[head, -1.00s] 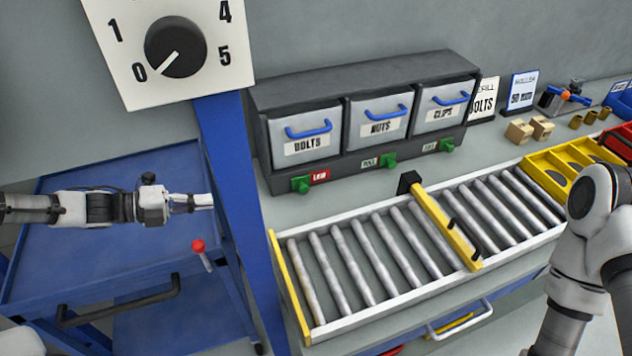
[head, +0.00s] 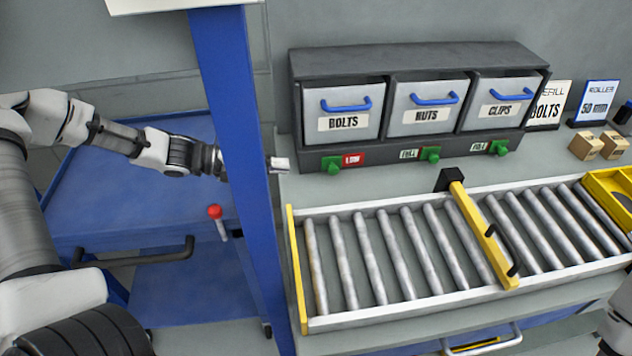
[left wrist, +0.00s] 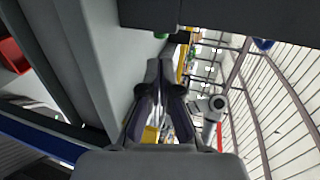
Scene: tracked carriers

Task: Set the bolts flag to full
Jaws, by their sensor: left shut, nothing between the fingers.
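The bolts flag (head: 332,164) is a green slider under the drawer marked BOLTS (head: 350,110). It sits at the left, with a red LOW label (head: 353,159) showing to its right. My left gripper (head: 279,164) is shut and empty. Its tip pokes out past the right side of a blue post, left of the flag and apart from it; the post hides the rest. In the left wrist view its shut fingers (left wrist: 160,72) point at the cabinet's side, with a bit of green (left wrist: 160,35) beyond. My right gripper is out of view.
The blue post (head: 232,150) stands in front of my left arm. The nuts flag (head: 430,154) and clips flag (head: 498,148) show FULL labels to their left. A roller conveyor (head: 380,322) with a yellow stop bar (head: 478,235) lies below the cabinet.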

